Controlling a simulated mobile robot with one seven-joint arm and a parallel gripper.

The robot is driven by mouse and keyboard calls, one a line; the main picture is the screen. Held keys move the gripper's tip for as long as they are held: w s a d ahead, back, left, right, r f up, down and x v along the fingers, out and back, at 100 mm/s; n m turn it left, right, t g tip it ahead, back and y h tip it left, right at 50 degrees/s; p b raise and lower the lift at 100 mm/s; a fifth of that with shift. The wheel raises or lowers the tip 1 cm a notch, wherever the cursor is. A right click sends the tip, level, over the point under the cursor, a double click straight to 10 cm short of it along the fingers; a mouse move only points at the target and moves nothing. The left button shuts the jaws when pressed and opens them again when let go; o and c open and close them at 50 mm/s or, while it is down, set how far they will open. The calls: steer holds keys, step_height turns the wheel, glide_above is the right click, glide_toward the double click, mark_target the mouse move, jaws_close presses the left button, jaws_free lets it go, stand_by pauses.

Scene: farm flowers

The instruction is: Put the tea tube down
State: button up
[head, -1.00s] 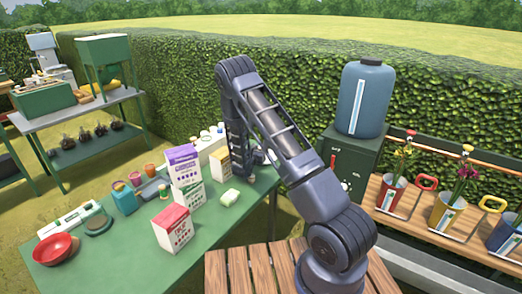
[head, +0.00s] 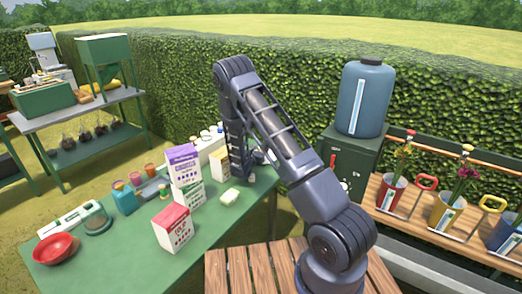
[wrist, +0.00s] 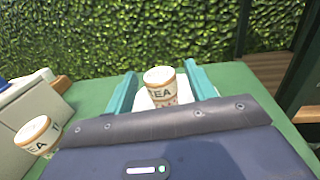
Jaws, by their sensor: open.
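A tea tube (wrist: 160,88), white with a brown band and "TEA" lettering, stands between the two teal fingers of my gripper (wrist: 161,84) in the wrist view. The fingers are apart, one on each side of it. The tube's lower part is hidden behind my wrist housing, so its contact with the surface cannot be seen. A second, similar tea tube (wrist: 38,136) is at the left, outside the fingers. In the head view my arm hides much of this spot at the far end of the green table (head: 120,262).
A purple-and-white carton (head: 186,178) and a red-and-white carton (head: 173,228) stand on the table. A white block (head: 230,196) lies near the gripper. A red bowl (head: 54,248) is at the near left. A hedge (wrist: 90,40) rises behind.

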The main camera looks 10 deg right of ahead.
steer(key=v, duration=0.9)
steer(key=shift+a, duration=0.15)
steer(key=shift+s+a, duration=0.3)
steer(key=shift+s, duration=0.3)
steer(key=shift+s+r, duration=0.1)
steer(key=shift+r, duration=0.05)
steer(key=s+d+r+m+g+h, duration=0.1)
steer(key=s+d+r+m+g, duration=0.5)
steer(key=s+d+r+m, duration=0.4)
steer(key=s+d+r+m+g+h, duration=0.1)
steer(key=s+d+r+m+g, duration=0.55)
steer(key=r, duration=0.65)
steer(key=s+a+r+m+t+y, duration=0.1)
steer(key=s+r+m+y, duration=0.5)
steer(key=s, duration=0.6)
steer(key=s+a+r+m+t+y, duration=0.1)
steer(key=s+a+r+m+y, duration=0.1)
steer(key=s+r+m+y, duration=0.4)
steer(key=s, duration=0.5)
steer(key=shift+s+r+y, duration=0.3)
steer(key=shift+s+r, duration=0.05)
steer(key=shift+r, duration=0.05)
